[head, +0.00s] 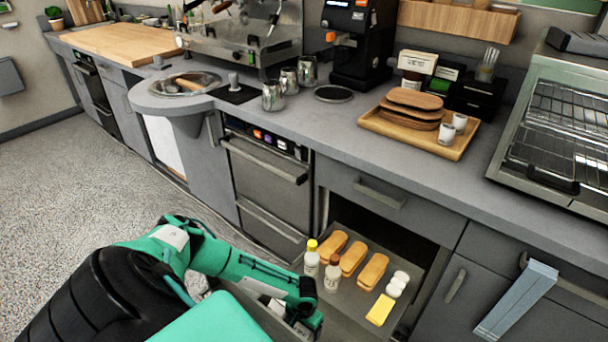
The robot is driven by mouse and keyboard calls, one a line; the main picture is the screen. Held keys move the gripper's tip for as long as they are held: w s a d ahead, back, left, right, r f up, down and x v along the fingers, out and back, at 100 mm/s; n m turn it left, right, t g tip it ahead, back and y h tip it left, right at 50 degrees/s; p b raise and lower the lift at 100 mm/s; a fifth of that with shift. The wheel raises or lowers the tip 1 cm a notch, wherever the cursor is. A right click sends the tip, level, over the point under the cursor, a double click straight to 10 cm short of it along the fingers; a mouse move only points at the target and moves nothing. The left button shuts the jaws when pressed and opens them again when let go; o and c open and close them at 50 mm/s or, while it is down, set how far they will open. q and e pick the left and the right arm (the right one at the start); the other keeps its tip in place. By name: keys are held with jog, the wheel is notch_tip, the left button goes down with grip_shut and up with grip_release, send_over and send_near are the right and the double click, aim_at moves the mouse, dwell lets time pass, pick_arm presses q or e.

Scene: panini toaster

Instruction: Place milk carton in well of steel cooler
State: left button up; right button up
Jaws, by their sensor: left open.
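I cannot make out a milk carton in the head view. An open grey steel drawer (338,297), which may be the cooler, is pulled out below the counter. It holds several bread rolls (353,258), a yellow-capped bottle (311,260), a brown-capped bottle (332,275), white eggs or balls (397,284) and a yellow block (380,309). My left gripper (309,322) is at the drawer's near left side, at the bottom edge of the picture. It is open; its fingertips are partly hidden, and I see nothing held. My right gripper is out of view.
The grey counter (240,120) above the drawer carries an espresso machine, metal pitchers (273,96), a wooden tray (456,150) with boards and cups, and a toaster (565,130). A light-blue cloth-like piece (517,300) hangs at the right. The floor (75,190) at left is clear.

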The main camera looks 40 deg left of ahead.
pick_arm(q)
jog(key=shift+r, duration=0.3)
notch_tip(320, 180, up, 12)
jog(key=shift+f+p, duration=0.2)
jog(key=shift+p, duration=0.6)
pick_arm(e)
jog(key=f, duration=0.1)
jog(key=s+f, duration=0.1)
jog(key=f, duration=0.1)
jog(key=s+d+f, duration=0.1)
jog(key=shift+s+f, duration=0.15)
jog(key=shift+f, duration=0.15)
